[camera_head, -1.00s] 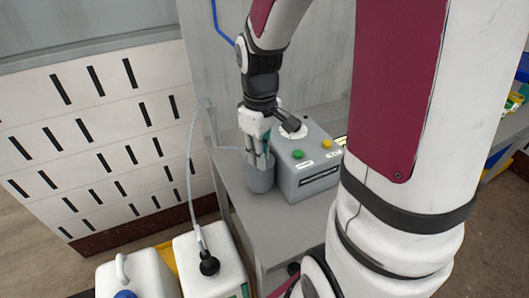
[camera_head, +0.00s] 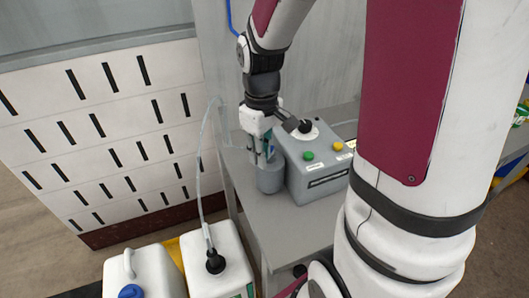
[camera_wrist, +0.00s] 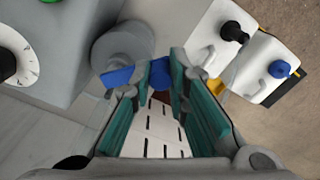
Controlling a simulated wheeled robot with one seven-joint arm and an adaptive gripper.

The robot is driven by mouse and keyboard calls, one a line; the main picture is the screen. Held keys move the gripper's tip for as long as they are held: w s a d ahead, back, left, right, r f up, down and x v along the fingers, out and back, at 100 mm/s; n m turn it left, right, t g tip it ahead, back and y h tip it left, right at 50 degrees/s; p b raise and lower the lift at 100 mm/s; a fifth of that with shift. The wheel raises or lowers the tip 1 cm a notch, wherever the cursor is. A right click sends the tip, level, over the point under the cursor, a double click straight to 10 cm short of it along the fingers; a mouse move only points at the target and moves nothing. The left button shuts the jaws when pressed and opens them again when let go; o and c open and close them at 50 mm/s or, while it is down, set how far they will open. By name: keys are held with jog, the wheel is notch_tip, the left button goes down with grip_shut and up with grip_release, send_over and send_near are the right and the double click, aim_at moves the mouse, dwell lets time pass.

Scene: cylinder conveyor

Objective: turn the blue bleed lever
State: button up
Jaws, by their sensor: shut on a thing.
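The blue bleed lever (camera_wrist: 118,76) shows at the fingertips in the wrist view, beside a grey cylindrical pot (camera_wrist: 122,42). One blue part lies outside the left fingertip and another lies between the fingertips; the left finger hides whether they join. My gripper (camera_wrist: 158,76) has teal pads and is shut on the blue lever. In the head view my gripper (camera_head: 264,158) points down at the grey pot (camera_head: 270,181), which stands on the bench left of the control box. The lever itself is mostly hidden there by the fingers.
A grey control box (camera_head: 318,178) with green and yellow buttons and a black-knobbed dial stands close right of the pot. Two white canisters, one blue-capped (camera_head: 148,272) and one black-capped (camera_head: 222,262), stand below left. A clear hose (camera_head: 200,180) rises from the black cap. Bare bench (camera_head: 285,225) lies in front.

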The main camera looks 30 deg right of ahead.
jog(key=shift+a+f, duration=0.25)
jog(key=shift+f, duration=0.05)
jog(key=shift+w+a, duration=0.3)
jog(key=shift+w, duration=0.35)
jog(key=shift+w+a, duration=0.2)
jog(key=shift+w, duration=0.5)
jog(key=shift+w, duration=0.6)
jog(key=o, duration=1.8)
jog(key=shift+w+d, duration=0.15)
jog(key=shift+o, duration=0.4)
jog(key=shift+r, duration=0.1)
